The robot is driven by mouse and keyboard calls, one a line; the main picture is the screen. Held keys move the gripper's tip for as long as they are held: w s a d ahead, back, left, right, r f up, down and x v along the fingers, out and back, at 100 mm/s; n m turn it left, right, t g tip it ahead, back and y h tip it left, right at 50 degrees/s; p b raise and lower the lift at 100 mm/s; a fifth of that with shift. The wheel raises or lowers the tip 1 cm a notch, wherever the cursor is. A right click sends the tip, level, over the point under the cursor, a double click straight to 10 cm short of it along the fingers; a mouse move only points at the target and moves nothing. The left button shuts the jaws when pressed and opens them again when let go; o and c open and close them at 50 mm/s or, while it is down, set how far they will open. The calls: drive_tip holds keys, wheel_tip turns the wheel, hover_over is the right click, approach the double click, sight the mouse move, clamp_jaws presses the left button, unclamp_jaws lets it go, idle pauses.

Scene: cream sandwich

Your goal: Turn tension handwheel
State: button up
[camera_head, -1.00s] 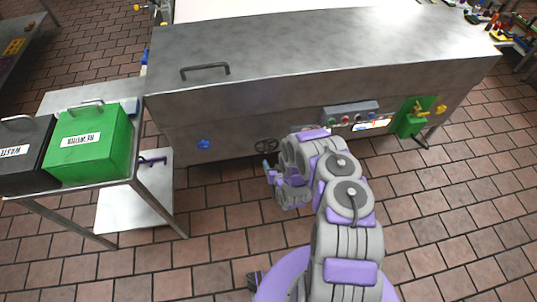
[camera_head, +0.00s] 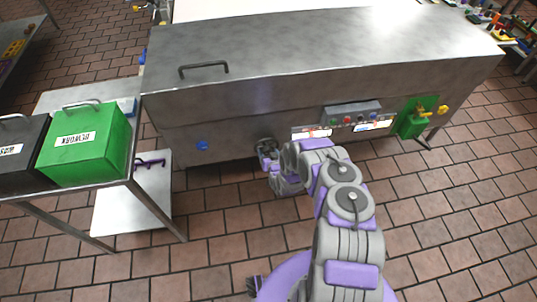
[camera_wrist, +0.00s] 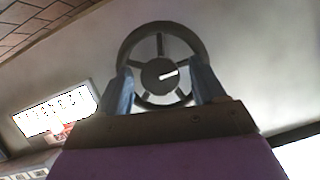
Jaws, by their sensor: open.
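The tension handwheel (camera_wrist: 130,45) is a dark spoked wheel with a pale mark on its hub, on the front panel of the steel machine. In the wrist view it is straight ahead, and my gripper (camera_wrist: 162,88) is open with one blue finger at each side of the hub, over the lower part of the wheel. I cannot tell whether the fingers touch the rim. In the head view the handwheel (camera_head: 266,143) is partly hidden behind my gripper (camera_head: 267,155), which is right in front of it.
The steel machine (camera_head: 300,55) has a control box (camera_head: 352,112) and a green unit (camera_head: 412,122) to the right, and a blue knob (camera_head: 202,145) left of the wheel. A side table (camera_head: 125,190) at left holds a green bin (camera_head: 85,150) and a black bin (camera_head: 20,160).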

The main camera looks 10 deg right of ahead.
drive_tip(key=c, duration=1.1)
drive_tip(key=shift+o, duration=0.2)
drive_tip(key=shift+a, duration=0.1)
drive_tip(key=n+h+p, duration=0.1)
drive_tip(key=n+h, duration=0.1)
drive_tip(key=shift+a+r+n+p, duration=0.1)
drive_tip(key=shift+a+n+p, duration=0.05)
drive_tip(key=shift+n+p, duration=0.25)
drive_tip(key=shift+n+h, duration=1.2)
drive_tip(key=shift+n, duration=0.4)
drive_tip(key=o, duration=1.1)
drive_tip(key=shift+c, duration=0.2)
